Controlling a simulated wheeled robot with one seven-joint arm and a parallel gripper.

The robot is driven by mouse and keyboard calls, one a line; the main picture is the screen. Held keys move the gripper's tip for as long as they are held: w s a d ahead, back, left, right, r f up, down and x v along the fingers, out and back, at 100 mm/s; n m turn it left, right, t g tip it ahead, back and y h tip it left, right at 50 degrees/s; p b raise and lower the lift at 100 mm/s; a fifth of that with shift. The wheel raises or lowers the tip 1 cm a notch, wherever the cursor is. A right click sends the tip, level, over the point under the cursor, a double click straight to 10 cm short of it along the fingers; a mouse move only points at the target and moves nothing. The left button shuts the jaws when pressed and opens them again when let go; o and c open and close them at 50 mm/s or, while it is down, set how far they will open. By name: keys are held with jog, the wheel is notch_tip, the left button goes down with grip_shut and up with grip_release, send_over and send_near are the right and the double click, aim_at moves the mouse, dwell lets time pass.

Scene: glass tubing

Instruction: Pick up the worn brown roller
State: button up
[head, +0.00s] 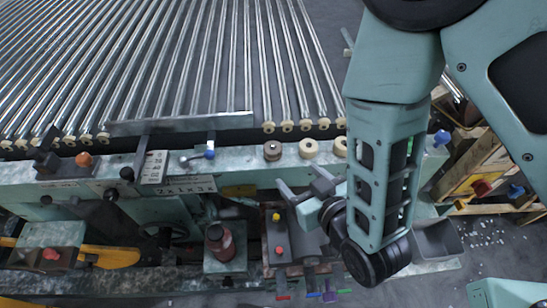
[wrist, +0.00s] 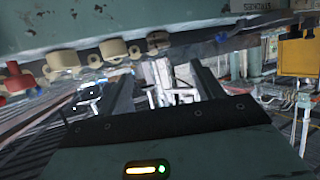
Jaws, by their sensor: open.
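The worn brown roller (head: 272,151) stands on the pale green ledge of the machine in the head view, left of two cream rollers. In the wrist view the brown roller (wrist: 157,41) is small, near the top edge, beyond the fingers. My gripper (head: 299,178) is open and empty, in front of the ledge and a little right of the brown roller, with its fingers pointing left. In the wrist view my gripper (wrist: 163,82) shows two spread fingers with nothing held between them. The fingers appear apart from the roller.
Cream rollers (head: 308,149) and (head: 341,147) stand close on the right of the brown one. A blue-tipped lever (head: 210,154) is on its left. Glass tubes (head: 200,60) fill the area behind. A red pot (head: 219,242) and a box with buttons (head: 278,240) stand below the ledge.

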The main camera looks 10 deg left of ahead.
aim_at(277, 154)
jog(key=x, duration=0.7)
jog(key=shift+w+a+r+b, duration=0.1)
jog(key=shift+a+b, duration=0.05)
jog(key=shift+b, duration=0.15)
jog(key=p+x, duration=0.2)
jog(key=x, duration=0.3)
jog(key=shift+w, duration=0.2)
jog(key=shift+w+a+f+p, duration=0.15)
jog(key=shift+w+f+p, duration=0.15)
jog(key=c, duration=1.1)
